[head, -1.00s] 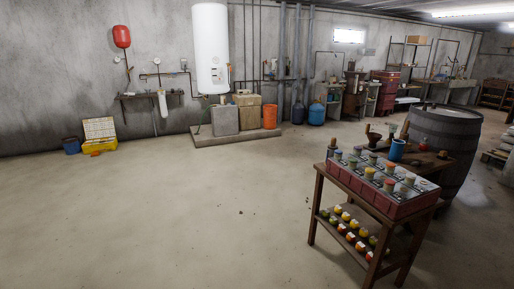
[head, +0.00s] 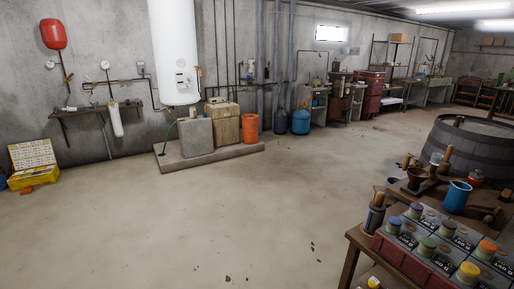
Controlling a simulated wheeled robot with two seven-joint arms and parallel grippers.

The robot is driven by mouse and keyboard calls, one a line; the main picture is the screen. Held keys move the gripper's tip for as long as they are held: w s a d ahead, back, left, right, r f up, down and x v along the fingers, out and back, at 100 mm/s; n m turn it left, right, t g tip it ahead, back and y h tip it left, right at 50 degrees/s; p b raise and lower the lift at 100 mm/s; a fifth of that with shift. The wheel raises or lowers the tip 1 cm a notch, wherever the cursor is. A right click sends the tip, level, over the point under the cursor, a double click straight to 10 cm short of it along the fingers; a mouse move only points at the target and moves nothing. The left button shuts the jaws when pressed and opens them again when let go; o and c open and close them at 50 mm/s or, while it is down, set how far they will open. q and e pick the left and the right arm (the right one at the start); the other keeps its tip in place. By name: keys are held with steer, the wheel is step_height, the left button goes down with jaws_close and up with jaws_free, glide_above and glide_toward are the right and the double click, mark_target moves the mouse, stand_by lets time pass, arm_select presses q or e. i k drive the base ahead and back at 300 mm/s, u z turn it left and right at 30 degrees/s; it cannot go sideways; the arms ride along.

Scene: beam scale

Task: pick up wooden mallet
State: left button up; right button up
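I cannot pick out the wooden mallet for certain. On the wooden table at the right, an upright wooden handle (head: 446,159) stands behind a brown funnel-like vessel (head: 419,180). A small dark brown object (head: 491,214) lies right of the blue jug (head: 456,197); it is too small to tell if it is a mallet. Neither of my grippers is in view.
A red crate (head: 397,257) of capped grey blocks sits on the near stand at the lower right. A large barrel (head: 468,147) stands behind the table. A low concrete plinth (head: 210,155) lies along the back wall.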

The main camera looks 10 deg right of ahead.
mark_target(443, 169)
steer(key=z, duration=0.2)
steer(key=i, duration=2.45)
steer(key=z, duration=1)
steer(key=i, duration=2.3)
steer(key=z, duration=1.4)
steer(key=i, duration=1.2)
steer(key=z, duration=0.4)
